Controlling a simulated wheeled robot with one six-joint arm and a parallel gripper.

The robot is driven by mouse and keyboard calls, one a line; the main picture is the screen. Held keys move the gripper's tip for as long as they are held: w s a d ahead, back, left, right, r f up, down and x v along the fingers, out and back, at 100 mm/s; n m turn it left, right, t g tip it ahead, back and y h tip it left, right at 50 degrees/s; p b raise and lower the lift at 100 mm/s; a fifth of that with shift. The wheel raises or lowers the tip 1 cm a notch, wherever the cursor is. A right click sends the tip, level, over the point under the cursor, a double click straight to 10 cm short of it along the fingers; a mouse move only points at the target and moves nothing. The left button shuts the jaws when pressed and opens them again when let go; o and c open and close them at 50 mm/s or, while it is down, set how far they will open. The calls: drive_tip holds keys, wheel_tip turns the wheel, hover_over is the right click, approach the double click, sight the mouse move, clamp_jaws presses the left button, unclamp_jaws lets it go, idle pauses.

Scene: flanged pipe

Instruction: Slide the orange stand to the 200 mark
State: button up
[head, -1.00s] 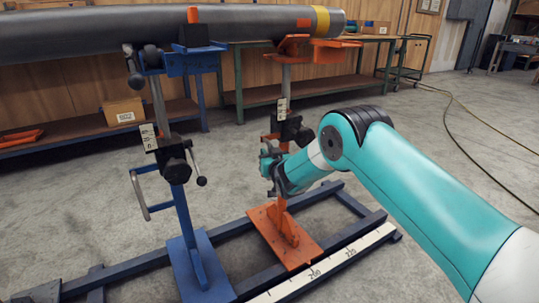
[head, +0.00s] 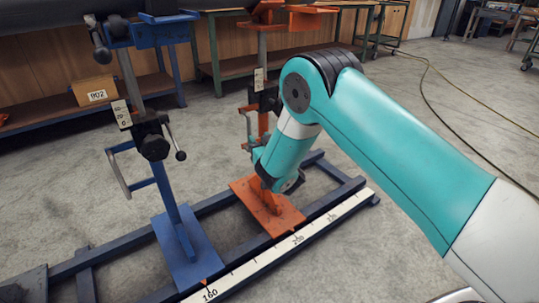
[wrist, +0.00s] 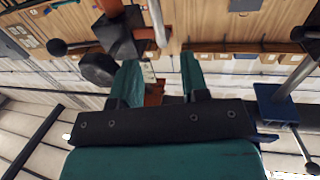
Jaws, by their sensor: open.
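The orange stand (head: 267,207) stands upright on the dark blue rail, its square base next to the white scale strip (head: 320,226). My gripper (wrist: 161,64) is open in the wrist view, a teal finger on each side. A piece of orange (wrist: 155,92) shows between the fingers, and I see no contact. In the head view my wrist covers the stand's lower post and most of the gripper.
A grey pipe crosses the top left. Open floor lies to the right, with a hose (head: 425,90).

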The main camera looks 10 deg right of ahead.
drive_tip(key=s+d+b, duration=0.1)
drive_tip(key=s+b, duration=0.5)
drive_tip(key=s, duration=0.1)
drive_tip(key=shift+b, duration=0.4)
